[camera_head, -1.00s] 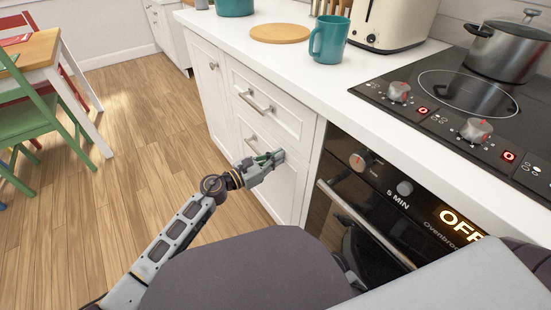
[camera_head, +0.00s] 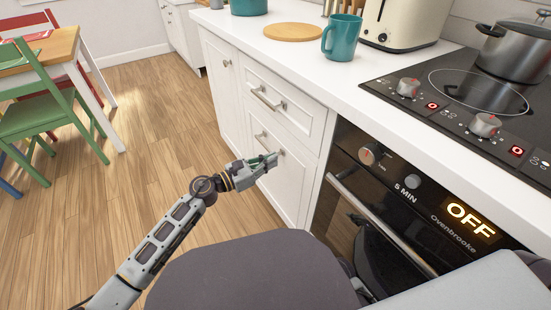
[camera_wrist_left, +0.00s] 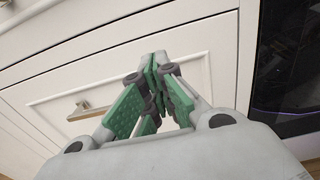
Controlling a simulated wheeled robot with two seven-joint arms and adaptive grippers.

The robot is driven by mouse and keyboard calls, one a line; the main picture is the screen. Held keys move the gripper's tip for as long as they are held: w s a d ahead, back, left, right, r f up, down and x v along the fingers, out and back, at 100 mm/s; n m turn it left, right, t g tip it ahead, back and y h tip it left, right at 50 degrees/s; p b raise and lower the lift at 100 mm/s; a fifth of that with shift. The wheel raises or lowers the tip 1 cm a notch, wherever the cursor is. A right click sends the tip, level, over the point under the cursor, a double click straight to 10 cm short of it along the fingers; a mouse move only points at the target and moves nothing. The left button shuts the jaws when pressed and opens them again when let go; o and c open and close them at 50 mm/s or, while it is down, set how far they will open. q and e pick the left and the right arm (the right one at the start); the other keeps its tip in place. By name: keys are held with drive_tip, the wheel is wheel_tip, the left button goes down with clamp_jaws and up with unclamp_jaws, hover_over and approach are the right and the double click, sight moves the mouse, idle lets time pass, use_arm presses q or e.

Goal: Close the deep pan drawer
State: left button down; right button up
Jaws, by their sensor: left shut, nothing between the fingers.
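The deep pan drawer (camera_head: 285,190) is the lower, taller white front under a shallower drawer in the head view. Its front looks about flush with the cabinet; a small gap is hard to judge. My right gripper is not in view.
The upper drawer (camera_head: 292,112) looks shut. The oven (camera_head: 370,205) is right of the drawers, under the hob (camera_head: 470,95). A teal mug (camera_head: 341,40) and a toaster (camera_head: 401,22) stand on the counter. Wooden floor (camera_head: 150,160) lies open to the left, before a green chair (camera_head: 45,105).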

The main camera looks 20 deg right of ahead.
use_arm(q)
drive_tip(key=p+v, duration=0.1)
drive_tip(key=v, duration=0.6)
drive_tip(key=shift+a, duration=0.3)
idle(0.3)
drive_tip(key=shift+s, duration=0.1)
